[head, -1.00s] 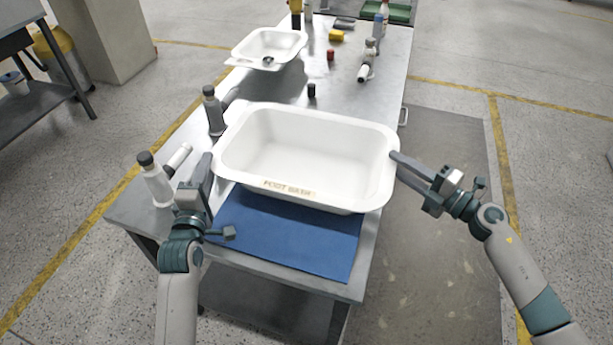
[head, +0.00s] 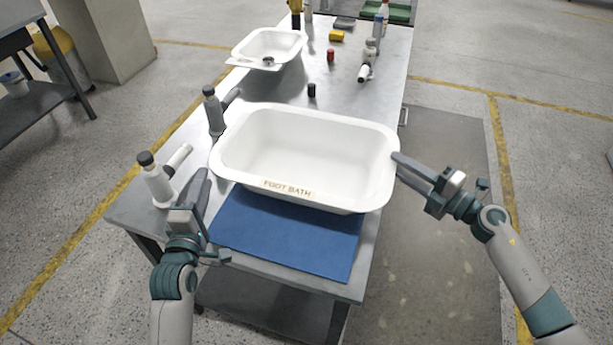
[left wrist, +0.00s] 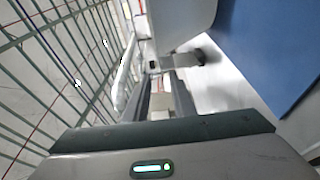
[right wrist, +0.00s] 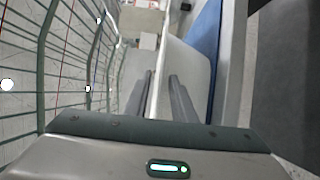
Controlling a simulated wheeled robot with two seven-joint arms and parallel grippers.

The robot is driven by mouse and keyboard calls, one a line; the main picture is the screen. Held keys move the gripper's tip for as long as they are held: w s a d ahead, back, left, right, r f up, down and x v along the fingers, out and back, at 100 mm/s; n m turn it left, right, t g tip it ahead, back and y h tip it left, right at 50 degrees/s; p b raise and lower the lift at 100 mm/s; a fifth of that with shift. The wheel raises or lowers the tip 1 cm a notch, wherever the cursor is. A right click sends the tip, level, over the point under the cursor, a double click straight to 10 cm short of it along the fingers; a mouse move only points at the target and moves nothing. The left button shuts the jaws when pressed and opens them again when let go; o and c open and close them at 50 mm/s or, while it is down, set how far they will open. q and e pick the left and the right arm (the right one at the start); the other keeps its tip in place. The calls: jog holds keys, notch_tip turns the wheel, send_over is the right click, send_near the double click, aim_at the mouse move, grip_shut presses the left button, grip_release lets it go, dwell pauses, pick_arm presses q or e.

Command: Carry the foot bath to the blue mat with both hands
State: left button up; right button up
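The white foot bath (head: 305,150), with a "FOOT BATH" label on its near side, sits upright at mid-table. It overlaps the rear of the blue mat (head: 285,240); how much mat lies under it is hidden. My left gripper (head: 198,195) is open and empty, just off the bath's near left corner. In the left wrist view its fingers (left wrist: 165,95) stand apart, with the bath (left wrist: 180,20) beyond. My right gripper (head: 408,165) is at the bath's right rim. In the right wrist view its fingers (right wrist: 161,80) stand apart on either side of the white rim.
Two grey-white bottles, one (head: 155,182) at the table's left edge and one (head: 213,110) behind it, stand close to the bath and my left gripper. A smaller white basin (head: 268,45), a black cup (head: 311,90) and other small items lie farther back. The front of the mat is clear.

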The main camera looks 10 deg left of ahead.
jog(key=v, duration=1.1)
jog(key=shift+d, duration=0.2)
jog(key=shift+s, duration=0.25)
